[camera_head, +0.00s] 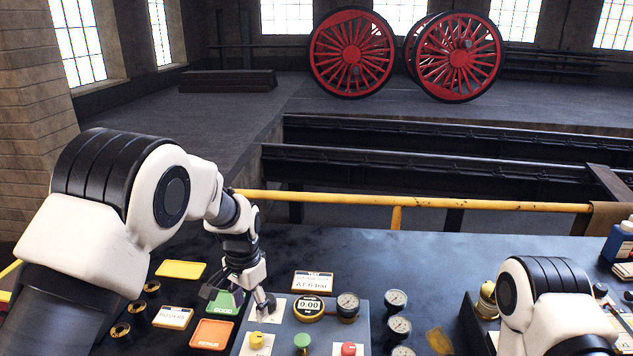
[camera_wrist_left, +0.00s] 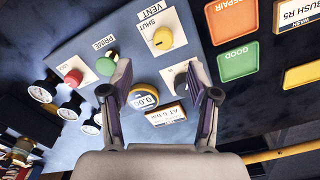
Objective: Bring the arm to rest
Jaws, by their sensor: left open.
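My left gripper (camera_head: 258,296) points down over the left back part of a blue-grey control panel (camera_head: 281,331). In the left wrist view its two fingers (camera_wrist_left: 160,88) are spread apart, with nothing gripped between them. A small grey knob or fitting (camera_wrist_left: 182,77) on a white plate shows close to the right finger; I cannot tell whether they touch. The panel carries a yellow knob (camera_wrist_left: 162,38), a green knob (camera_wrist_left: 106,66), a red knob (camera_wrist_left: 73,77) and a round display (camera_head: 308,306) reading 0.00. My right gripper is outside both views.
A green GOOD tray (camera_head: 222,307), an orange REPAIR tray (camera_head: 211,334) and a yellow tray (camera_head: 180,269) lie left of the panel. Gauges (camera_head: 396,301) stand to its right. A yellow rail (camera_head: 480,204) runs behind the bench. The bench between panel and rail is mostly clear.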

